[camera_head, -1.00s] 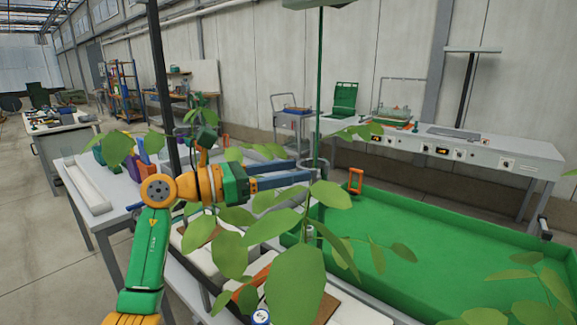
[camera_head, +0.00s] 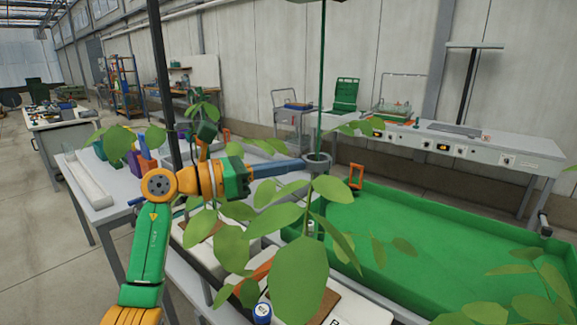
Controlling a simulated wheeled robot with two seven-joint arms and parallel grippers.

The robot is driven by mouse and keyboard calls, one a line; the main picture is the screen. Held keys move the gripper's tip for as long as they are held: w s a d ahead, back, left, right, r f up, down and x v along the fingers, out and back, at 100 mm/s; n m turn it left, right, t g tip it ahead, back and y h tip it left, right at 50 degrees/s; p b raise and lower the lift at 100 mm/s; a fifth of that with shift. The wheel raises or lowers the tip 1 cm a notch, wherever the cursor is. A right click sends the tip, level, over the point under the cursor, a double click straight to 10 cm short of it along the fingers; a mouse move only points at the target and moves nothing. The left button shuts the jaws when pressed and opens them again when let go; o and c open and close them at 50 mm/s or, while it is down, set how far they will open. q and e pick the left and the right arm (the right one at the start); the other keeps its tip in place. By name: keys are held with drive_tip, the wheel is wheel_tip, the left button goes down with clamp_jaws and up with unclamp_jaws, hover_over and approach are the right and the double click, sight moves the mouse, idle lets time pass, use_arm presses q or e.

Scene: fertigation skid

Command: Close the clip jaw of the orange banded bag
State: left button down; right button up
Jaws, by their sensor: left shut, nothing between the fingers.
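My left gripper (camera_head: 302,166) reaches in from the left, above the plants, with its blue-grey fingers shut and nothing between them. Its tips are at a grey ring-shaped clip (camera_head: 318,159) on a thin green upright line (camera_head: 321,90). The tips look close to or touching the clip's left side; I cannot tell which. The clip looks like a closed ring around the line. Pale bags lie under the leaves, and one has an orange band (camera_head: 258,272) partly hidden by leaves. My right gripper is not in view.
A large green tray (camera_head: 440,240) fills the right side. Broad leaves (camera_head: 300,275) stand in front of the bags and hide much of them. A blue-topped white bottle (camera_head: 262,313) stands at the front. An orange frame (camera_head: 356,176) stands at the tray's back edge.

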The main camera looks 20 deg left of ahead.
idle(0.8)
use_arm(q)
drive_tip(key=c, duration=0.7)
unclamp_jaws()
drive_tip(key=shift+o, duration=0.2)
drive_tip(key=b+v, duration=0.2)
drive_tip(key=v, duration=0.5)
drive_tip(key=shift+b, duration=0.35)
drive_tip(key=shift+a, duration=0.1)
